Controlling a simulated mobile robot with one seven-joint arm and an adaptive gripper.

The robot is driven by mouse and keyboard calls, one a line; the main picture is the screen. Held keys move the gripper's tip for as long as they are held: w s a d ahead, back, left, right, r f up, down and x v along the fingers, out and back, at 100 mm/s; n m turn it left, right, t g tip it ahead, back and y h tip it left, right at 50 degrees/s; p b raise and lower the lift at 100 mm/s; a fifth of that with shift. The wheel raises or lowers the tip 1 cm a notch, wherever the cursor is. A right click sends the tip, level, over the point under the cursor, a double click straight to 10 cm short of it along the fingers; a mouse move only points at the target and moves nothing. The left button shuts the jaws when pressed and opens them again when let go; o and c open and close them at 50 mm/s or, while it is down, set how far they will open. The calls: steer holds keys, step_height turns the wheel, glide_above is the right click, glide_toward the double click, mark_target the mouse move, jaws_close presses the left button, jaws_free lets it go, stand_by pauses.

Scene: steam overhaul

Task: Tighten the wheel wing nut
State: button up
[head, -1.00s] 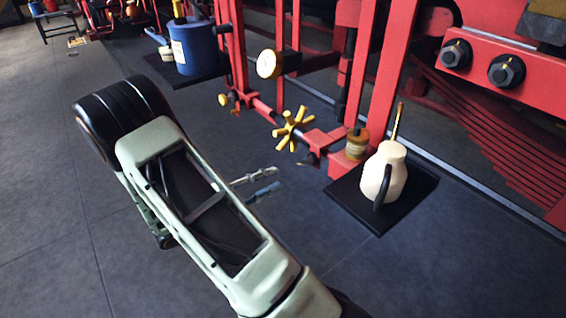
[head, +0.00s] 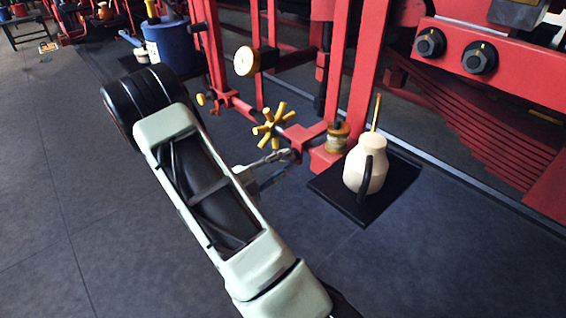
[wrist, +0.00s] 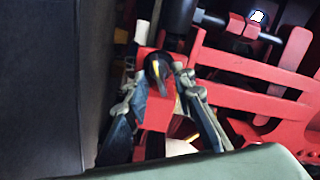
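A yellow spoked wheel (head: 269,125) stands on the red bar of the frame in the head view. A dark, wing-like piece with a yellow streak (wrist: 158,74) sits on a red block in the wrist view; it appears to be the wing nut. My gripper (head: 284,166) reaches to the red bar just below and right of the wheel. In the wrist view my gripper (wrist: 161,82) has its fingers apart, one on each side of the dark piece. I cannot tell whether they touch it. My arm and fingers hide the nut in the head view.
A cream oil can (head: 366,165) stands on a black mat (head: 325,184) right of my gripper. A brass cup (head: 337,138) and a round gauge (head: 245,61) are on the red frame. A blue drum (head: 168,45) stands behind.

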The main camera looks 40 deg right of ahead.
jaws_close()
steer(key=shift+m, duration=0.3)
steer(key=m+p, duration=0.1)
steer(key=m, duration=0.3)
steer(key=shift+m, duration=0.3)
steer(key=m, duration=0.6)
steer(key=m+b, duration=0.1)
steer(key=m, duration=1.1)
steer(key=shift+w+f, duration=0.15)
steer(key=shift+f, duration=0.2)
steer(key=shift+m, duration=0.4)
